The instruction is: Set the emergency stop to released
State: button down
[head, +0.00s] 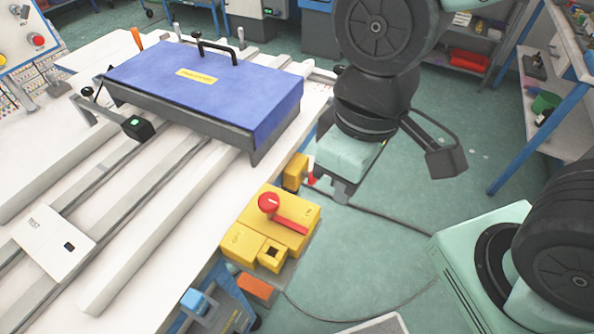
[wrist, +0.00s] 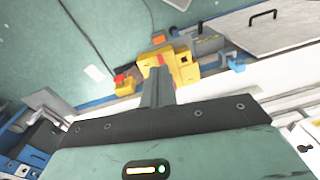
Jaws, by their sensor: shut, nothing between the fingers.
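A red round knob (head: 269,202) stands on a yellow box (head: 246,233) at the table's near right edge, with a red bar lying beside it. It looks like the emergency stop, but I cannot tell whether it is pressed or released. Another red button (head: 37,40) is on the panel at the far left. My gripper (head: 341,193) is to the right of and beyond the yellow box, apart from the knob. In the wrist view my gripper (wrist: 160,70) is shut and empty, pointing toward the yellow boxes (wrist: 154,58); its fingers partly cover the red part there.
A blue-topped plate with a black handle (head: 205,80) lies on the white table (head: 150,262). A smaller yellow block (head: 295,171) sits close to my gripper. Blue and orange parts (head: 255,286) are below the yellow box. A cable crosses the green floor (head: 370,255).

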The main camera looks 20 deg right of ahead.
aim_at(307, 174)
jog(key=l+z, duration=0.25)
jog(key=z, duration=0.15)
jog(key=l+z, duration=0.35)
jog(key=k+j, duration=0.05)
